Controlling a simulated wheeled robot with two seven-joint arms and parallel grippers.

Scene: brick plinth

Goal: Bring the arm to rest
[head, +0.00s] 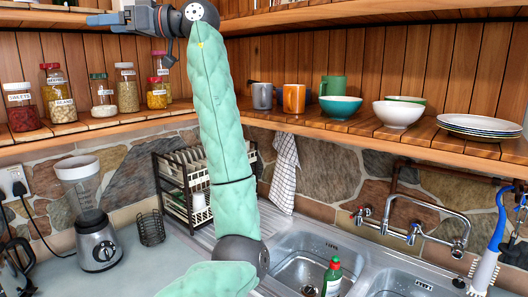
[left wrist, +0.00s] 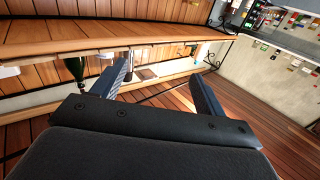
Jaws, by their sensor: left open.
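My left arm is covered in mint-green padding and rises through the middle of the head view. It bends at a dark joint near the top, and my left gripper (head: 98,18) points left at the upper left, in front of the upper wooden shelf. In the left wrist view the two fingers of the left gripper (left wrist: 160,84) stand wide apart with nothing between them. My right gripper is not in view.
A lower shelf (head: 455,150) holds jars, mugs, bowls and stacked plates (head: 480,126). Below are a blender (head: 97,245), a dish rack (head: 175,190) and a sink (head: 310,262) with a tap (head: 455,225) and green bottle (head: 332,276). The left wrist view shows open wooden floor (left wrist: 240,115).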

